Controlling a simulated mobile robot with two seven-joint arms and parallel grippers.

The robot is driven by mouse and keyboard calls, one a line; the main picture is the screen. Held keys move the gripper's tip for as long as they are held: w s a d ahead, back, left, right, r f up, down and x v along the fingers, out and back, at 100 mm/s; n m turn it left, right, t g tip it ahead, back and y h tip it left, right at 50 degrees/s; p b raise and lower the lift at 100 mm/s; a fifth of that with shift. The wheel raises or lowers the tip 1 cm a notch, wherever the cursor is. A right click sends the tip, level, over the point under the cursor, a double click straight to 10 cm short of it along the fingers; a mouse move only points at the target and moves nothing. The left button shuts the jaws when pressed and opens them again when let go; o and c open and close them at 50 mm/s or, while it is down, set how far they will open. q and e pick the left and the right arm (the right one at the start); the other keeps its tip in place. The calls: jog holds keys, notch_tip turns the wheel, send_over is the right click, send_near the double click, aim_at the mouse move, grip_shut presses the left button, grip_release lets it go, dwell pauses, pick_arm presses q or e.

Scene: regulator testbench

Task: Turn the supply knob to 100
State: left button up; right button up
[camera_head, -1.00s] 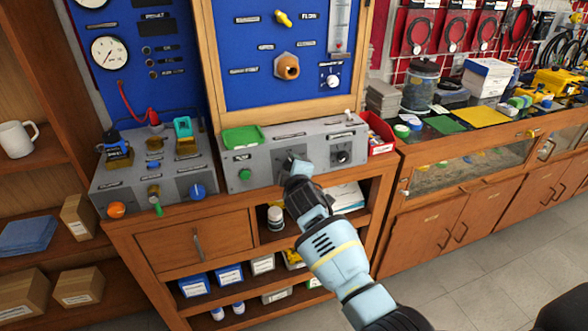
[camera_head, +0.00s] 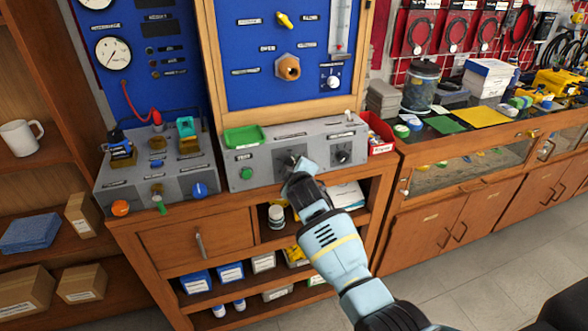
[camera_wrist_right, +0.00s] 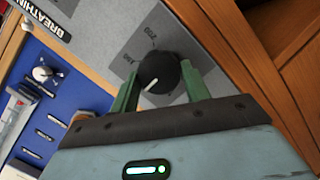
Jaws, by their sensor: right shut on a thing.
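The knob (camera_wrist_right: 159,72) is black and round with a white pointer line, on a grey panel (camera_wrist_right: 105,40) with a printed dial. In the right wrist view it sits between the two green fingers of my right gripper (camera_wrist_right: 158,85), which is shut on it. The pointer line is toward the lower left of the picture. A "200" mark shows above the knob, and another mark at its left is hard to read. In the head view my right gripper (camera_head: 291,163) is at the front of the grey console (camera_head: 262,180) and hides the knob. My left gripper is not in view.
Another black knob (camera_head: 343,157) is right of my gripper on the same console. A green tray (camera_head: 243,137) and a red bin (camera_head: 378,135) are close by. A second console (camera_head: 125,189) with coloured knobs stands to the left.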

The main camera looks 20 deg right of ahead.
jog(key=o, duration=1)
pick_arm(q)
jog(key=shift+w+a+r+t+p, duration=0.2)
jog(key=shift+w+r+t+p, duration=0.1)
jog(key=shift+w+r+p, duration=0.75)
pick_arm(e)
jog(key=v, duration=0.7)
jog(key=shift+s+r, duration=0.1)
jog(key=shift+s, duration=0.3)
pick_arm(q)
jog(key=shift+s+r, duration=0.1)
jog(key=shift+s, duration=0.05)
